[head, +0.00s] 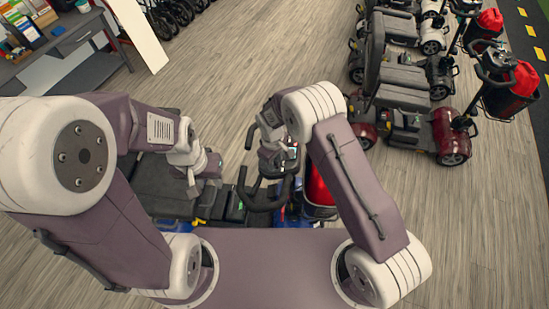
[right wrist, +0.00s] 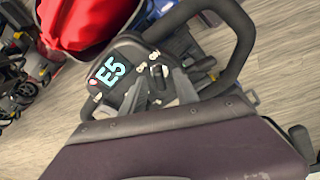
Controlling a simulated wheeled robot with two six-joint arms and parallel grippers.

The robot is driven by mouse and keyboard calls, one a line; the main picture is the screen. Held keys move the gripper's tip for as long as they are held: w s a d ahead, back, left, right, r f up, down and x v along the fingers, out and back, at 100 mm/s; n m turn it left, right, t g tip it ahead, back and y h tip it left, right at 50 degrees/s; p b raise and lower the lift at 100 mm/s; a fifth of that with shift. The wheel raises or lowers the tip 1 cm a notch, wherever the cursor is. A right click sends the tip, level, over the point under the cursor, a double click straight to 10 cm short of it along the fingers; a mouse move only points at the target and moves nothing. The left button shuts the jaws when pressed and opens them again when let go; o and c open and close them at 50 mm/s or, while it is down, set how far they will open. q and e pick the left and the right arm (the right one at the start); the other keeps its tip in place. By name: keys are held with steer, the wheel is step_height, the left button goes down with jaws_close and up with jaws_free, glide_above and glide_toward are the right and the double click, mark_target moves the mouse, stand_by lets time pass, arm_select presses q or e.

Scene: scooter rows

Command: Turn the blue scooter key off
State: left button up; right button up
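The blue scooter stands in front of me in the head view, mostly behind my arms; its black handlebar (head: 262,203) and a bit of blue body (head: 283,214) show. In the right wrist view its dark control panel (right wrist: 125,72) has a lit "E5" display (right wrist: 110,74) and small light knobs. A dark upright piece (right wrist: 157,72), which may be the key, stands at the panel's edge. My right gripper (right wrist: 160,84) is over the panel, its grey fingers apart near that piece; contact is unclear. My left gripper (head: 197,186) is low over the scooter's seat side, its fingers unclear.
A red bag (right wrist: 95,22) sits beside the panel, and the looped handlebar (right wrist: 236,45) curves close to my right gripper. A desk (head: 75,38) is at the upper left. The floor between is clear.

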steer(key=shift+d+f, duration=0.1)
steer(key=shift+d, duration=0.05)
steer(key=shift+c, duration=0.3)
steer(key=shift+w+a, duration=0.1)
steer(key=shift+a, duration=0.2)
jaws_close()
steer(key=shift+d, duration=0.1)
